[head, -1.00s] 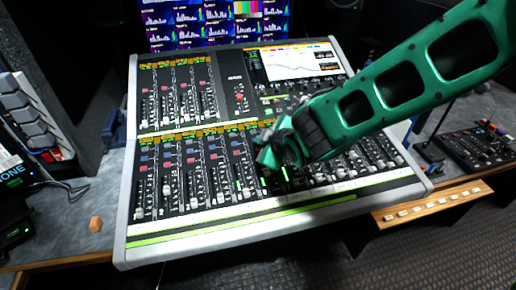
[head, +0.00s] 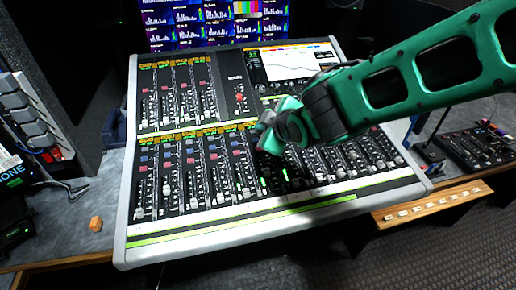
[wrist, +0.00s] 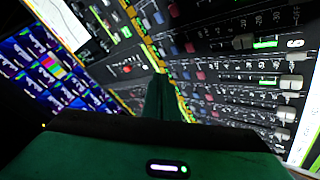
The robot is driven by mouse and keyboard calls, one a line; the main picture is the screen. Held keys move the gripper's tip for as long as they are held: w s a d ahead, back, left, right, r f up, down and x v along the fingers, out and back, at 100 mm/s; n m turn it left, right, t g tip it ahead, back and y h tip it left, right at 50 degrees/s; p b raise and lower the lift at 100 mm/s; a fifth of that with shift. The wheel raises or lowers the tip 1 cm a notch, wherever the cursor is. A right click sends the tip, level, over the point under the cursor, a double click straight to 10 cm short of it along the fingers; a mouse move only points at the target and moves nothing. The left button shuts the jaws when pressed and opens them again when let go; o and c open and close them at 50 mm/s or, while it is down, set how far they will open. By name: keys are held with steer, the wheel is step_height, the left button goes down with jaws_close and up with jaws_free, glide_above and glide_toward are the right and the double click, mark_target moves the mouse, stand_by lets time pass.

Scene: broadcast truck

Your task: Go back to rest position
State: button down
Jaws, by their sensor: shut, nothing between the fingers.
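My gripper (head: 268,132) is at the end of my green arm, which reaches in from the right over the middle of the mixing console (head: 119,232). Its fingers are shut and hold nothing. In the wrist view the closed green fingers (wrist: 160,98) point at the console's faders and knobs (wrist: 245,80). The gripper appears to be above the panel; whether it touches any control I cannot tell. The arm hides part of the console's right side.
A screen wall (head: 190,22) stands behind the console. A smaller black panel (head: 478,147) sits on the desk at right, and a wooden strip with buttons (head: 432,206) runs along the front right. Grey units (head: 30,115) stand far left.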

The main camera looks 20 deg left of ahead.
steer(key=shift+r, duration=0.15)
steer(key=shift+d, duration=0.1)
steer(key=w+d+r+m+g+h, duration=0.1)
steer(key=d+m+h, duration=0.4)
steer(key=d, duration=1.5)
steer(key=d+m+g+h, duration=0.1)
steer(key=d+m+h, duration=0.4)
steer(key=d, duration=1.5)
steer(key=s+d+m+g+y, duration=0.1)
steer(key=s+d+m+g, duration=0.2)
steer(key=s+d+m, duration=0.65)
steer(key=s+d+m+g+y, duration=0.1)
steer(key=s+d, duration=0.3)
steer(key=s, duration=0.5)
steer(key=s+d+m+g+y, duration=0.1)
steer(key=s+d+m+g, duration=0.1)
steer(key=s, duration=0.6)
steer(key=shift+s+d+r+m, duration=0.2)
steer(key=shift+s+d+m, duration=0.15)
steer(key=shift+d+m, duration=0.65)
steer(key=shift+d, duration=0.15)
